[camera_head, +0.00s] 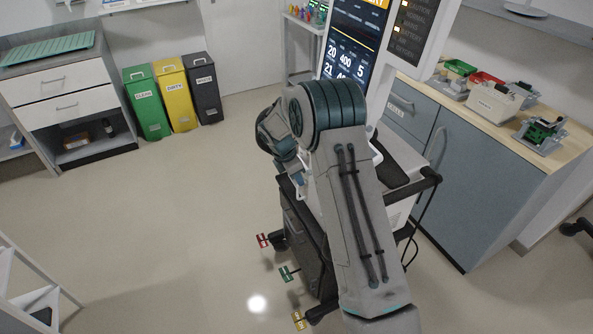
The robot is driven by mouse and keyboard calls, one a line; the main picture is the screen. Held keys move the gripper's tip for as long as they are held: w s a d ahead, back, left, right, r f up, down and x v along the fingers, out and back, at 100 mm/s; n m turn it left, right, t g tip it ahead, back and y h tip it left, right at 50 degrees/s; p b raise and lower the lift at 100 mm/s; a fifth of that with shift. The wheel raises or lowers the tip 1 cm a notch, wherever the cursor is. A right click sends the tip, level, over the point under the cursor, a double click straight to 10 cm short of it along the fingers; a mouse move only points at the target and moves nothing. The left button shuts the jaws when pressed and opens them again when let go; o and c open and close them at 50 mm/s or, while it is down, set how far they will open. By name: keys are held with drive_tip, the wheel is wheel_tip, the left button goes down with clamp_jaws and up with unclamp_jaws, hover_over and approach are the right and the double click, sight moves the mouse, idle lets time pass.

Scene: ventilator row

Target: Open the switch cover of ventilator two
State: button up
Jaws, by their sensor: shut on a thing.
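A ventilator (350,45) on a dark wheeled cart (303,238) stands at the centre right, behind my arm. Its screen shows large numbers, and a panel of lit labels (413,27) stands beside the screen. I cannot read which ventilator number it is. My arm reaches up from the bottom and bends down at the left side of the machine. Its end goes out of sight behind my own arm links, so my gripper's fingers do not show. The switch cover is not visible; my arm hides part of the ventilator body.
Green (147,101), yellow (176,94) and dark (204,87) bins stand at the back left beside a drawer cabinet (60,88). A blue-grey counter (480,160) with boxes stands at right.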

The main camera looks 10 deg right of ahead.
sight(306, 178)
drive_tip(key=shift+w+d+r+g+y+p, duration=0.1)
drive_tip(key=shift+d+r+g+y+p, duration=0.15)
drive_tip(key=shift+r+y+p, duration=0.4)
drive_tip(key=shift+w+d+r+g+y+p, duration=0.1)
drive_tip(key=shift+d+r+g+y+p, duration=0.25)
drive_tip(key=shift+y, duration=0.6)
drive_tip(key=shift+w+d+r+g+y+p, duration=0.15)
drive_tip(key=shift+r+y+p, duration=0.25)
drive_tip(key=shift+y+p, duration=0.35)
drive_tip(key=shift+s, duration=0.1)
drive_tip(key=o, duration=1)
drive_tip(key=shift+r, duration=0.1)
wheel_tip(306, 178, up, 14)
drive_tip(key=d+b, duration=0.1)
drive_tip(key=b, duration=0.2)
drive_tip(key=shift+w+d+f, duration=0.25)
drive_tip(key=shift+d, duration=0.15)
